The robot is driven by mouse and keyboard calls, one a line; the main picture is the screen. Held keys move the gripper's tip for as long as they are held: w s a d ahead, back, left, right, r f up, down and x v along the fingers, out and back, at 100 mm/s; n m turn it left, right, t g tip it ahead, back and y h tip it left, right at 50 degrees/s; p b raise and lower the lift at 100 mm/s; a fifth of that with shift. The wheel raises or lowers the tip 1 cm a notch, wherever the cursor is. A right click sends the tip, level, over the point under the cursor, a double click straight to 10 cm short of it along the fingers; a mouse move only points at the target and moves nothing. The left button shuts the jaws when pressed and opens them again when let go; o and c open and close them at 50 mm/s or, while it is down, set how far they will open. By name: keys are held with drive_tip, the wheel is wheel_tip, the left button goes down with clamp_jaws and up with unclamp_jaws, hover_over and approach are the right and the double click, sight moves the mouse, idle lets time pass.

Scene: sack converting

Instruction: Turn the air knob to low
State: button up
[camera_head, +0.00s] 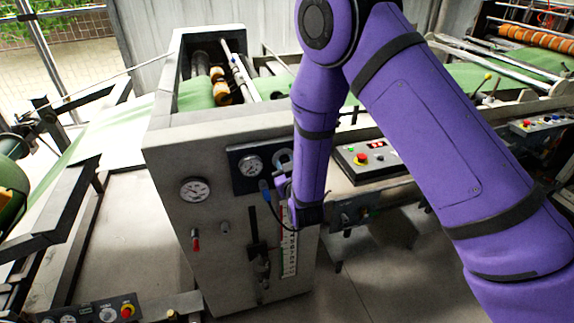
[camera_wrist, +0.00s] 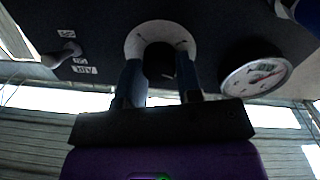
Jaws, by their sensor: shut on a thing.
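The air knob (camera_wrist: 158,62) is black and sits in a white round dial plate on a dark panel (camera_wrist: 100,25). In the wrist view its two sides lie between the blue-grey fingers of my gripper (camera_wrist: 160,82), which is shut on it. A small light mark shows on the knob, but I cannot read its setting. The lettering "AIR" appears upside down on the panel to the left.
A white pressure gauge (camera_wrist: 256,76) is close right of my gripper in the wrist view; a grey lever (camera_wrist: 64,54) is at left. In the head view, another gauge (camera_head: 195,189) sits lower left, and a control box (camera_head: 372,158) with a red button stands right of my forearm.

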drive_tip(key=n, duration=1.2)
drive_tip(key=shift+f+n, duration=0.2)
drive_tip(key=shift+n, duration=0.2)
idle(0.3)
drive_tip(key=o, duration=0.9)
drive_tip(key=shift+o, duration=0.2)
drive_tip(key=v, duration=1)
drive_tip(key=shift+s+f, duration=0.15)
drive_tip(key=shift+s, duration=0.25)
drive_tip(key=shift+d, duration=0.1)
